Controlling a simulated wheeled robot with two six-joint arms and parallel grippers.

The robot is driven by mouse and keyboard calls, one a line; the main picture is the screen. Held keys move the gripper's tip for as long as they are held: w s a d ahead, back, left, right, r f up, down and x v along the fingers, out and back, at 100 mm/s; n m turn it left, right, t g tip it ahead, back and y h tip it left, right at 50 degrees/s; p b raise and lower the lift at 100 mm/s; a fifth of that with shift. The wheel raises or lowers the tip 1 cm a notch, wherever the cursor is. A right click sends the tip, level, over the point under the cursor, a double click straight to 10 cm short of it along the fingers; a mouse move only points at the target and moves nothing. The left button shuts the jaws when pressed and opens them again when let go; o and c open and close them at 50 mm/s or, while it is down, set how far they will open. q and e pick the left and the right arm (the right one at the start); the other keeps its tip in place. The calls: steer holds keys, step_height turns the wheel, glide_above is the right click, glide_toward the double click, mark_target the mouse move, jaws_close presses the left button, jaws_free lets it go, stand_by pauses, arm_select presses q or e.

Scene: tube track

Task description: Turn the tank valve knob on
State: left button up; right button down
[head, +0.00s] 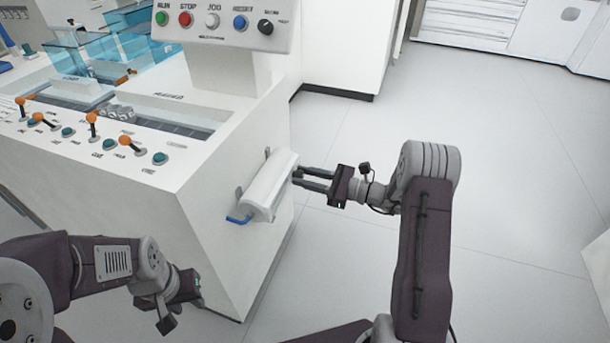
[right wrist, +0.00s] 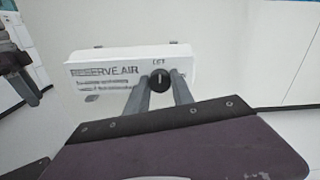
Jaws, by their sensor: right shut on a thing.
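The white reserve air tank (head: 268,187) is mounted on the side of the white machine. In the right wrist view its white body (right wrist: 115,68) bears the words "RESERVE AIR". The black round valve knob (right wrist: 160,79) with a white mark sits at the tank's right end. My right gripper (head: 297,178) reaches in from the right. Its two fingers are on either side of the knob, shut on it. In the head view the fingers hide the knob. My left gripper (head: 182,304) hangs low at the lower left, away from the tank; its fingers are not clear.
A blue hose end (head: 238,220) sticks out at the tank's lower left. The machine top holds orange-tipped levers (head: 91,118), and a button panel (head: 226,22) stands above. The floor (head: 510,180) to the right is clear.

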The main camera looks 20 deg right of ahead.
steer(key=m+p, duration=0.7)
steer(key=p, duration=0.2)
steer(key=shift+r+p, duration=0.2)
steer(key=shift+p, duration=0.1)
steer(key=m+p, duration=0.3)
steer(key=m, duration=0.2)
steer(key=shift+f, duration=0.15)
steer(key=shift+f+m+p, duration=0.1)
steer(key=shift+m+p, duration=0.75)
steer(key=shift+m, duration=1.85)
steer(key=c, duration=1.1)
jaws_free()
